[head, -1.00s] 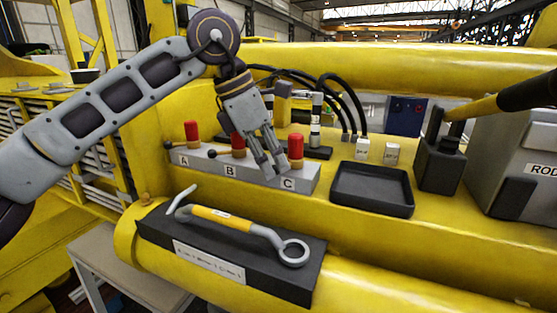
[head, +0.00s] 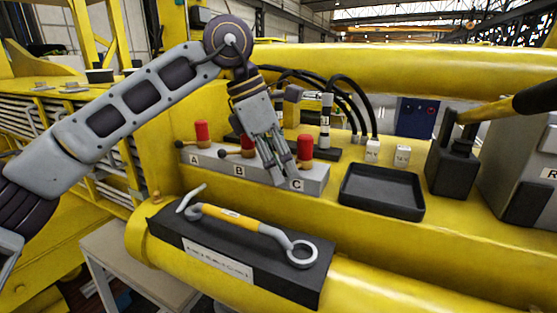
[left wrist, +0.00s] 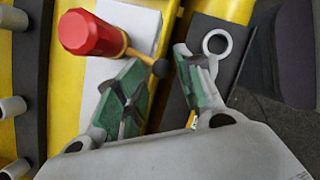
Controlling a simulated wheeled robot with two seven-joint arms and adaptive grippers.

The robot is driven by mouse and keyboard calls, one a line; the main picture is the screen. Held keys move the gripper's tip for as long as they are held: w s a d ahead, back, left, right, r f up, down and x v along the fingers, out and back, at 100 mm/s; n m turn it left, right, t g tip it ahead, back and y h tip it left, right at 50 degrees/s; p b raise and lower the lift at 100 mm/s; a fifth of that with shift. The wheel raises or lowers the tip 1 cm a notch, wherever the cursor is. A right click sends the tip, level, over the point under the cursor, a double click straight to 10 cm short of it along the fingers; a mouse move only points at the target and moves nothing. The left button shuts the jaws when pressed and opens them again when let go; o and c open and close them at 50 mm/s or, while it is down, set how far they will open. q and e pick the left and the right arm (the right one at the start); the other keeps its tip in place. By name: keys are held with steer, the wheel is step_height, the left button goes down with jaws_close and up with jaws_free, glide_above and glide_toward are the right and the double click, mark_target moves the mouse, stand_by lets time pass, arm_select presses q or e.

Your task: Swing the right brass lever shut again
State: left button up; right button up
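A grey block (head: 217,165) marked A, B and C carries three red-capped valves. The right red cap (head: 304,147), at C, is upright, and its lever is hidden behind my gripper in the head view. My left gripper (head: 284,176) is over the C end, beside that cap. In the left wrist view the same red cap (left wrist: 90,34) is at upper left, with a short brass lever (left wrist: 137,54) ending in a round knob (left wrist: 161,68). The knob shows between the tips of my open green-padded fingers; contact cannot be told. My right gripper is out of view.
The left lever knob (head: 181,144) and middle lever knob (head: 223,154) point left. A black tray (head: 382,212) sits right of the block. A yellow-handled ring tool (head: 240,218) lies on a dark board in front. Black hoses (head: 358,100) rise behind.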

arm_select(q)
steer(key=v, duration=1.1)
steer(key=shift+r, duration=0.4)
steer(key=shift+w+a, duration=0.1)
steer(key=shift+a, duration=0.05)
